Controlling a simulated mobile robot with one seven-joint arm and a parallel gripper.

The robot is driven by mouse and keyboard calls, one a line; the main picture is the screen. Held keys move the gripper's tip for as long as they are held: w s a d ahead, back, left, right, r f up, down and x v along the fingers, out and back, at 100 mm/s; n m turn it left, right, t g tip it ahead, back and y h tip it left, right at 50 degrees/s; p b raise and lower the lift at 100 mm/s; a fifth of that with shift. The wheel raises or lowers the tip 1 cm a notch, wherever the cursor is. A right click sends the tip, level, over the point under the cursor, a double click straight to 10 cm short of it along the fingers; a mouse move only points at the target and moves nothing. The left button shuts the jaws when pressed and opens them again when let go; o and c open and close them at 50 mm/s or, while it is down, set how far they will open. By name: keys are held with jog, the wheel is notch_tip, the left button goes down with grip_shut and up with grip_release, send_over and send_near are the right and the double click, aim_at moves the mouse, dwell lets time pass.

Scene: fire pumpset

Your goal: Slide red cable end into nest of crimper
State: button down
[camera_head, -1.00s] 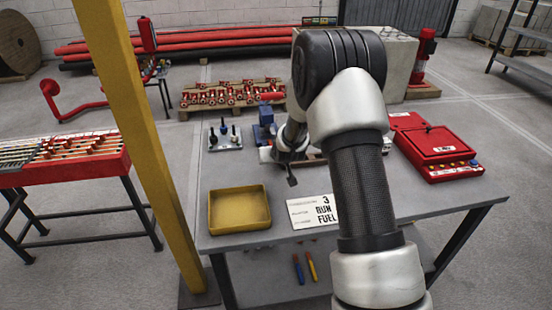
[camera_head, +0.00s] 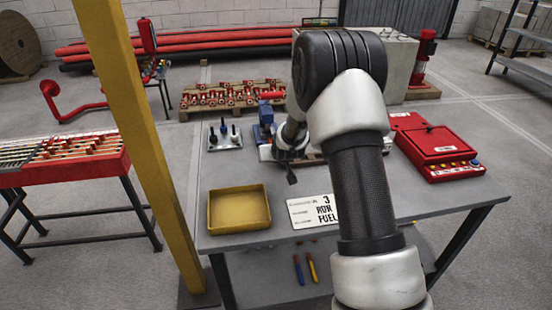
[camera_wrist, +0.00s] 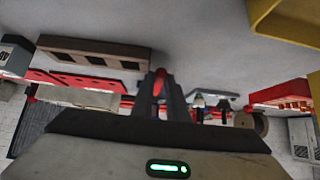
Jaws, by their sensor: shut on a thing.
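My gripper (camera_wrist: 158,92) is shut on a small red piece (camera_wrist: 159,80), seen between the dark fingers in the wrist view and apparently the red cable end. In the head view my gripper (camera_head: 291,172) hangs over the back middle of the table, mostly hidden by my own arm. A blue device (camera_head: 265,116), apparently the crimper, stands at the table's back edge, just left of and behind my gripper. Its nest cannot be made out. Whether the red piece touches it cannot be told.
A plate with dark knobs (camera_head: 225,135) sits left of the blue device. A yellow tray (camera_head: 239,228) and white sign (camera_head: 313,211) lie at the table front. A red case (camera_head: 440,150) is at right. A pale block with dark recesses (camera_wrist: 95,54) shows in the wrist view.

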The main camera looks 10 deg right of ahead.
jog(key=shift+w+b, duration=0.9)
jog(key=shift+w, duration=1.8)
jog(key=c, duration=1.7)
grip_release()
jog(key=shift+o, duration=0.2)
jog(key=p+v, duration=0.1)
jog(key=v, duration=1.6)
jog(key=shift+s+p, duration=0.2)
jog(key=shift+p, duration=0.1)
jog(key=shift+r, duration=0.1)
